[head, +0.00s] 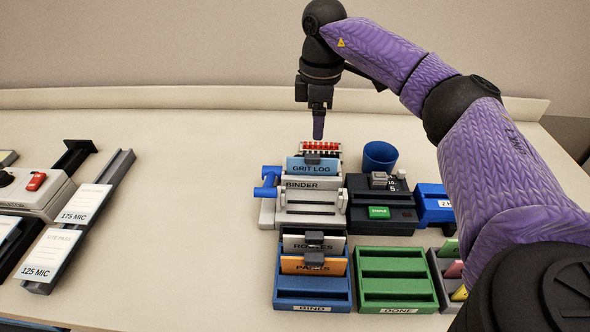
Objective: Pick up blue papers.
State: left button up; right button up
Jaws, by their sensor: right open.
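My right gripper (318,136) is open and empty. It points down over the back of the desk, and its fingertips appear just above and behind the blue papers in the picture. It looks apart from them, though the exact height gap is hard to tell. My left gripper is out of view.
A blue cup (380,157) and a black stapling machine (382,205) stand right of the binder. In front are a blue BIND tray (312,298) with clipped papers and a green DONE tray (397,282). Laminator parts (80,225) lie left. The desk between is clear.

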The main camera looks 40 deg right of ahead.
aim_at(313, 156)
jog(key=f, duration=0.1)
jog(key=w+f+b, duration=0.1)
jog(key=f, duration=0.1)
jog(key=shift+w, duration=0.2)
jog(key=f, duration=0.3)
jog(key=f+b, duration=0.1)
jog(key=f, duration=0.1)
jog(key=f+b, duration=0.1)
jog(key=f, duration=0.2)
jog(key=shift+s+f, duration=0.3)
jog(key=shift+f, duration=0.05)
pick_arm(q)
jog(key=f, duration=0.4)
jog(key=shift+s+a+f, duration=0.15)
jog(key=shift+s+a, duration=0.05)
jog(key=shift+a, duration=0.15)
pick_arm(e)
jog(key=shift+r, duration=0.1)
grip_shut()
